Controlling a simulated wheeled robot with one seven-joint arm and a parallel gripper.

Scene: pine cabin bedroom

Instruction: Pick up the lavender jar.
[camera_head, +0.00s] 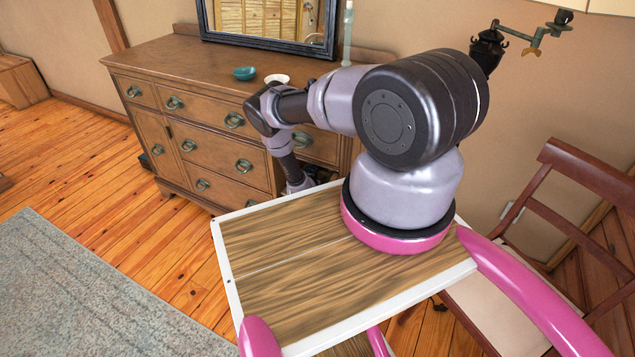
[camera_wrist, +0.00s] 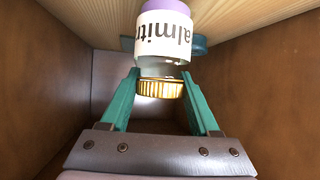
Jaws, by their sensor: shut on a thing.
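In the wrist view, the lavender jar (camera_wrist: 163,36) has a lavender end, a white label with dark lettering and a ribbed gold cap (camera_wrist: 160,88). My gripper (camera_wrist: 161,74) has green fingers, one on each side of the jar between its label and the gold cap, shut on it. The jar is inside a brown-walled compartment, close to a pale wood surface (camera_wrist: 95,18). I cannot tell whether it touches that surface. In the head view the jar is hidden, and my arm reaches down in front of the dresser (camera_head: 170,73).
A teal round thing (camera_wrist: 200,44) is behind the jar. Compartment walls (camera_wrist: 40,90) stand close on both sides. On the dresser top are a teal bowl (camera_head: 245,73), a white dish (camera_head: 277,79) and a mirror (camera_head: 265,18). A chair (camera_head: 580,195) stands at the right; open floor (camera_head: 95,165) lies left.

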